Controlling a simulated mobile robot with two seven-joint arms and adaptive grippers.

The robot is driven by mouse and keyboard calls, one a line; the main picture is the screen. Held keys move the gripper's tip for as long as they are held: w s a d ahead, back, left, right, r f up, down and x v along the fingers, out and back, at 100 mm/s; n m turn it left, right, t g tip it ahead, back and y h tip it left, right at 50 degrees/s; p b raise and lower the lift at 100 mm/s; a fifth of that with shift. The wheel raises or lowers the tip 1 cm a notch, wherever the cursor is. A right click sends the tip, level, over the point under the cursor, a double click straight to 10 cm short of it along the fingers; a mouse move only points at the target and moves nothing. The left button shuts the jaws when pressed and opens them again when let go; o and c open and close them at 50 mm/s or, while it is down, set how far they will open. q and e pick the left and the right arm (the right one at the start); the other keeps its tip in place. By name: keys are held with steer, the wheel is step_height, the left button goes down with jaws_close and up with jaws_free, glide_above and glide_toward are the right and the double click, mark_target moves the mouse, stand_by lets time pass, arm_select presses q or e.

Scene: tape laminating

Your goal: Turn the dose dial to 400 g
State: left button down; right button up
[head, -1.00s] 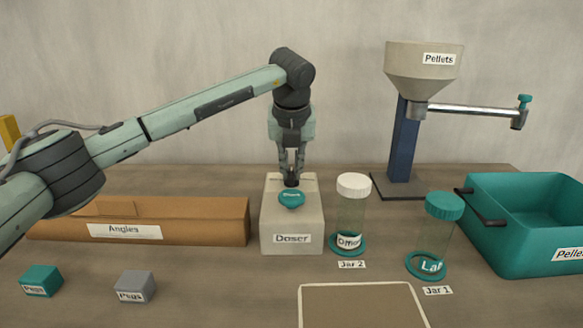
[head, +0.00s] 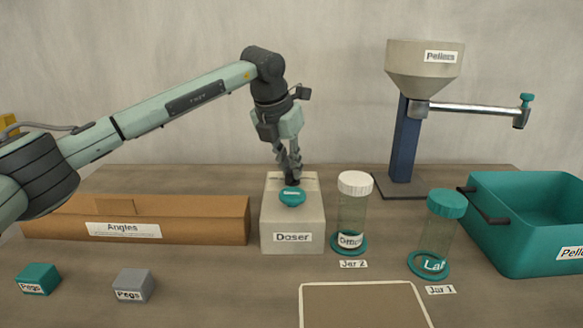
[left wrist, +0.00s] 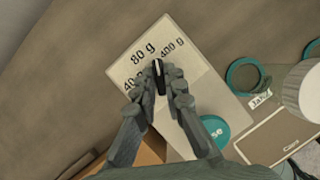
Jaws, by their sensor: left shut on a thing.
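The doser (head: 292,238) is a pale grey box with a sloped top, in the middle of the head view. My left gripper (head: 291,176) is shut on its small black dose dial (head: 291,182), behind a round teal button (head: 292,198). In the left wrist view, the fingertips (left wrist: 158,78) close around the dial (left wrist: 160,88), which has a white mark. The labels 40 g, 80 g (left wrist: 143,53) and 400 g (left wrist: 173,48) fan out around it. The mark seems to point between 80 g and 400 g. My right gripper is not in view.
Jar 2 (head: 352,215) with a white lid and Jar 1 (head: 437,225) with a teal lid stand right of the doser. A cardboard Angles box (head: 190,220) is close on its left. A pellet hopper (head: 425,70) and teal bin (head: 530,240) are farther right.

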arm_select(q)
steer(key=shift+r+m, duration=0.1)
steer(key=shift+m, duration=0.4)
steer(key=shift+m+h, duration=0.4)
steer(key=shift+w+a+m+g+p, duration=0.1)
steer(key=shift+m+g+p, duration=0.2)
steer(key=shift+m+p, duration=0.1)
steer(key=shift+m+g+h+p, duration=0.3)
steer(key=shift+m+p, duration=0.15)
steer(key=shift+m, duration=1.25)
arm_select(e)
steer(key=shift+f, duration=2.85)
arm_select(q)
steer(key=shift+g, duration=0.3)
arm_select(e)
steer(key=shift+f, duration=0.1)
arm_select(q)
steer(key=c, duration=1.6)
jaws_free()
